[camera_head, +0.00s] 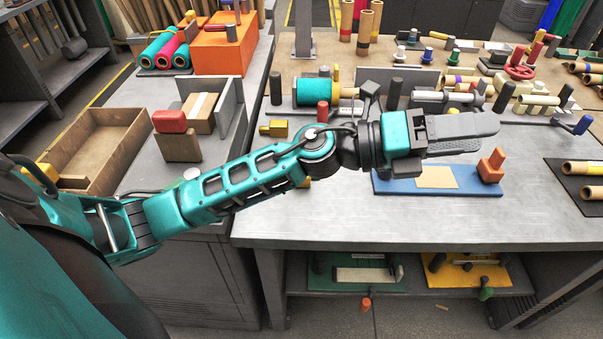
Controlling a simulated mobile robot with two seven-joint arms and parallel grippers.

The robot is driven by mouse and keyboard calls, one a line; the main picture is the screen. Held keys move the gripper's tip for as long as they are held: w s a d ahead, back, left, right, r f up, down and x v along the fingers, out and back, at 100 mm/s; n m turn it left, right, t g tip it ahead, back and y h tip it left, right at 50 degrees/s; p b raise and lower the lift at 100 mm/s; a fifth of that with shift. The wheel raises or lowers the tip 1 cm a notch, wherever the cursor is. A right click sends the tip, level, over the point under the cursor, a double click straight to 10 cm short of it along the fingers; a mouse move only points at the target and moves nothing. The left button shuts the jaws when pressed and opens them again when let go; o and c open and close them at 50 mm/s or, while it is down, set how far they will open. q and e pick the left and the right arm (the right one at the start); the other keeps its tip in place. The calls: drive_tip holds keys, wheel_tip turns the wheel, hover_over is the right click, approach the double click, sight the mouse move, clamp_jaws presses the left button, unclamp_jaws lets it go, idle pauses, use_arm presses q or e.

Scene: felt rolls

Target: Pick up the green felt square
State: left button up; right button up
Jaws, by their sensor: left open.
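I cannot make out a green felt square on the table (400,226). My left arm reaches in from the left above the table. My left gripper (485,127) points right, open, with its dark fingers seen nearly side-on. Nothing shows between them. It is above the far edge of a blue board (410,187) that carries a beige square (437,178). The gripper and wrist hide part of what lies behind. A green board (330,281) with a pale strip lies on the shelf under the table. My right gripper is not in view.
An orange block (491,166) stands on the blue board's right end. A teal cylinder (312,92) and a red valve wheel (519,71) stand farther back among several tools. A wooden tray (98,150) is at left. The table's front strip is clear.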

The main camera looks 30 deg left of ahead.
use_arm(q)
drive_tip(key=a+f+m+g+y, duration=0.3)
drive_tip(key=f+m+g+y, duration=0.3)
drive_tip(key=f+m+g, duration=0.3)
drive_tip(key=w+a+f+m+y, duration=0.1)
drive_tip(key=a+y, duration=0.5)
drive_tip(key=a, duration=0.6)
drive_tip(key=w+a+f+m+y, duration=0.15)
drive_tip(key=a+y, duration=0.45)
drive_tip(key=a, duration=0.6)
drive_tip(key=shift+n+g, duration=0.35)
drive_tip(key=shift+g, duration=0.05)
drive_tip(key=f, duration=0.7)
drive_tip(key=shift+w+a+f, duration=0.1)
drive_tip(key=shift+a, duration=0.15)
drive_tip(key=shift+w+d+f, duration=0.15)
drive_tip(key=shift+f, duration=1.3)
drive_tip(key=shift+w+d+f, duration=0.1)
drive_tip(key=shift+f, duration=1.3)
clamp_jaws()
